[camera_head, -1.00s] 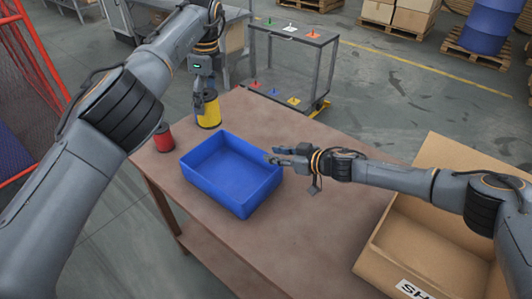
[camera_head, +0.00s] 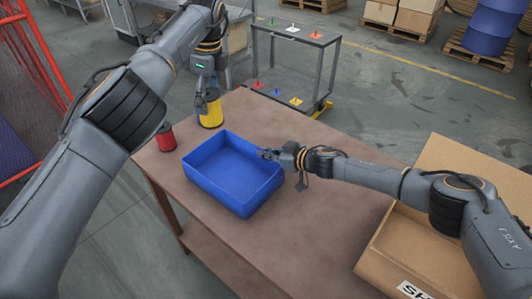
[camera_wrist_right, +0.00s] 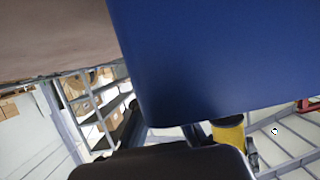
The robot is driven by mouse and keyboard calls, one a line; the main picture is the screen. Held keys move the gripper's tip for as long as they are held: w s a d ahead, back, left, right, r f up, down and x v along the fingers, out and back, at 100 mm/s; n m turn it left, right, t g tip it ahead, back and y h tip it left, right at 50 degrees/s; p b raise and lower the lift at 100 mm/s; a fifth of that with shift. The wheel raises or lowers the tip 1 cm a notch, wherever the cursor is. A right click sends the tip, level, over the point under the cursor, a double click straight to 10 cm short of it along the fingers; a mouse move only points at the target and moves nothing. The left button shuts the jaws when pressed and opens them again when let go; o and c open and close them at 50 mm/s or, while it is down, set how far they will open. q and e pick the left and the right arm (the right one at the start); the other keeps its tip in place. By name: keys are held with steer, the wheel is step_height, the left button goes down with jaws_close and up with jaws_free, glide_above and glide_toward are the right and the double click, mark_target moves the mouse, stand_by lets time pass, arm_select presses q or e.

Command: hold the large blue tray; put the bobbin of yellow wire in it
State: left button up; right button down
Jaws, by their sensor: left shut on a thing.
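The large blue tray (camera_head: 222,190) sits empty on the brown table. The bobbin of yellow wire (camera_head: 212,115) stands upright behind the tray, near the table's far edge. My left gripper (camera_head: 202,104) reaches down from above and is shut on the yellow bobbin. My right gripper (camera_head: 268,154) is at the tray's right rim; whether its fingers are closed on the rim is unclear. In the right wrist view the tray wall (camera_wrist_right: 215,60) fills much of the picture, with part of the yellow bobbin (camera_wrist_right: 228,133) below it.
A red bobbin (camera_head: 165,137) stands left of the yellow one, near the tray's far left corner. An open cardboard box (camera_head: 395,255) is at the right. A grey rack (camera_head: 295,60) stands behind the table. The tabletop in front of the tray is clear.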

arm_select(q)
step_height(320, 180, down, 10)
steer(key=shift+r, duration=0.2)
stand_by(1.4)
stand_by(1.3)
steer(key=o, duration=1.5)
steer(key=r, duration=0.4)
steer(key=d+r, duration=0.1)
steer(key=r, duration=0.7)
steer(key=shift+s+d, duration=0.2)
steer(key=shift+s, duration=0.05)
arm_select(e)
steer(key=c, duration=1.4)
jaws_free()
steer(key=shift+c, duration=0.2)
